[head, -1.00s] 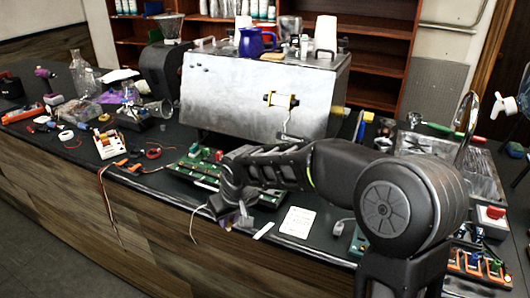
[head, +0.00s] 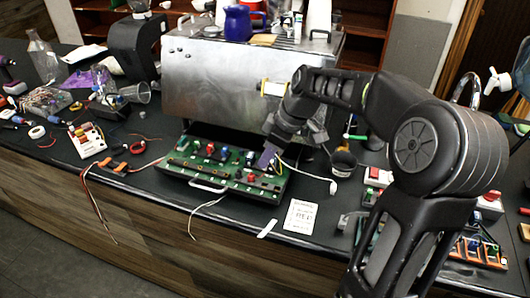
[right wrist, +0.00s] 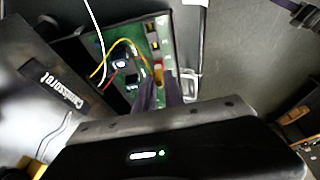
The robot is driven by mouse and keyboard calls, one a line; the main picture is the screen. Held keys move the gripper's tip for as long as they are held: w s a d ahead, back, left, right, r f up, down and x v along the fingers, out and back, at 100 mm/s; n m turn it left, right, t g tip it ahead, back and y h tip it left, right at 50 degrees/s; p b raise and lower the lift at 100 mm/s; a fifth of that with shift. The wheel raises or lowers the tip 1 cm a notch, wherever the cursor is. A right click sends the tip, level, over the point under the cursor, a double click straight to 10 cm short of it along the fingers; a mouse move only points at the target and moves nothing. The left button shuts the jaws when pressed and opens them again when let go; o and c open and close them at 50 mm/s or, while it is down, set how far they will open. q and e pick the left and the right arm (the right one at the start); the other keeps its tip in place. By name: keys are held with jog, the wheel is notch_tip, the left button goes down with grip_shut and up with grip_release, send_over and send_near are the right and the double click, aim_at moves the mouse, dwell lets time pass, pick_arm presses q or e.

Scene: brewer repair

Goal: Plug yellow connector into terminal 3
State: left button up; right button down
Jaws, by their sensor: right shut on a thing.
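My right gripper (head: 268,160) reaches down over the right end of the green terminal board (head: 178,161), in front of the steel brewer. In the right wrist view, its purple fingers (right wrist: 159,88) are shut on the small yellow connector (right wrist: 158,70), with a yellow wire (right wrist: 118,43) looping away to the left. The green board (right wrist: 133,47) shows behind the fingertips. Red and blue parts sit on the board in the head view. I cannot tell whether the connector touches a terminal, and terminal numbers are not readable. My left gripper is not in view.
The steel brewer (head: 215,85) stands behind the board. A white printed card (head: 300,215) lies to its right at the counter's front edge. A white-ended cable (head: 318,183) lies nearby. Loose parts and a white battery-like block (head: 87,141) are on the left.

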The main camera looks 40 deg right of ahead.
jog(key=shift+w+f, duration=0.15)
jog(key=shift+f, duration=0.1)
jog(key=shift+f+b, duration=0.55)
jog(key=shift+f, duration=0.1)
jog(key=shift+f+b, duration=1.05)
jog(key=shift+f, duration=0.95)
jog(key=shift+f+b, duration=0.8)
jog(key=shift+b, duration=0.75)
dwell(0.5)
jog(key=c, duration=1.3)
grip_release()
jog(key=shift+c, duration=0.2)
